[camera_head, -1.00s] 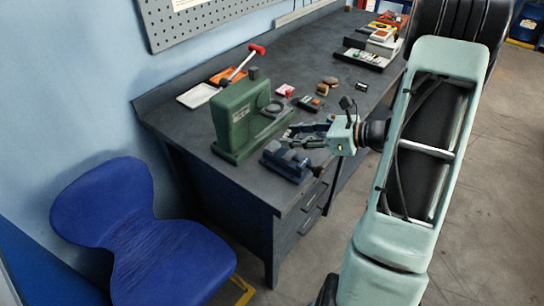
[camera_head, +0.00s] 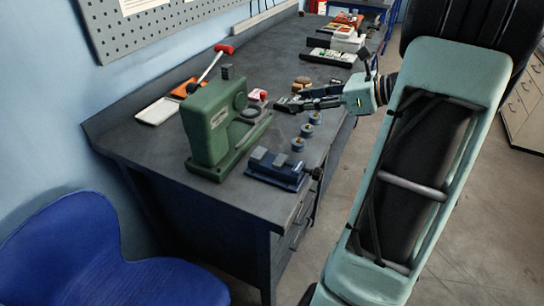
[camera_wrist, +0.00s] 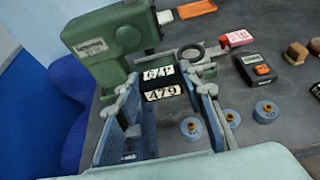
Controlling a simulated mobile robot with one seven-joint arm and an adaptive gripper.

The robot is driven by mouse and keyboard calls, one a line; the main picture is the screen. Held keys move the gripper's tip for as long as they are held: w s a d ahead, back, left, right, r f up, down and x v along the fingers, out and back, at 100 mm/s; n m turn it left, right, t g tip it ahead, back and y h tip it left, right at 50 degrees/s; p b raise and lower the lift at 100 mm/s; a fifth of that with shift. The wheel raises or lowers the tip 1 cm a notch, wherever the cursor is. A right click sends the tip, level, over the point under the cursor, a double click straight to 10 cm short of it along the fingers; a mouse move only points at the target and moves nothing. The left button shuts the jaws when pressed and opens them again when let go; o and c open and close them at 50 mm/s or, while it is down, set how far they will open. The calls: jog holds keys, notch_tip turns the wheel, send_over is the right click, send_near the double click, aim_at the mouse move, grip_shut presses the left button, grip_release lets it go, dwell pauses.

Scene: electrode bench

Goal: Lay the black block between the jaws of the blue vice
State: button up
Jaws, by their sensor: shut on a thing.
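The blue vice (camera_head: 290,181) stands near the bench's front edge in the head view, with grey jaw pieces on top and a gap between them that looks empty. My gripper (camera_head: 289,104) is beyond the vice and above the bench. In the wrist view my gripper (camera_wrist: 161,86) is shut on the black block (camera_wrist: 157,79), which has white labels with black numbers on it. The block sits between the fingertips. I cannot make out the vice for sure in the wrist view.
A green machine (camera_head: 208,125) stands just left of the vice. Several blue round pieces (camera_head: 297,144) with brass tops lie between vice and gripper. A blue chair (camera_head: 85,255) stands at left.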

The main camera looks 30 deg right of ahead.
aim_at(264, 154)
jog(key=s+a+f, duration=0.1)
jog(key=a+f, duration=0.1)
jog(key=a, duration=0.1)
jog(key=s+a+f+b, duration=0.1)
jog(key=a+f, duration=0.1)
jog(key=s+a+f, duration=0.1)
jog(key=a+f, duration=0.2)
jog(key=shift+a+f+b, duration=0.1)
jog(key=shift+a+b, duration=0.2)
jog(key=shift+a, duration=0.05)
jog(key=shift+a+f, duration=0.2)
jog(key=shift+f, duration=0.1)
jog(key=shift+s+a+f+b, duration=0.15)
jog(key=shift+f+b, duration=0.1)
jog(key=shift+f, duration=0.65)
jog(key=shift+w+a+f+b, duration=0.1)
jog(key=shift+f+b, duration=0.1)
jog(key=shift+f, duration=0.65)
jog(key=shift+f, duration=0.2)
jog(key=o, duration=1.4)
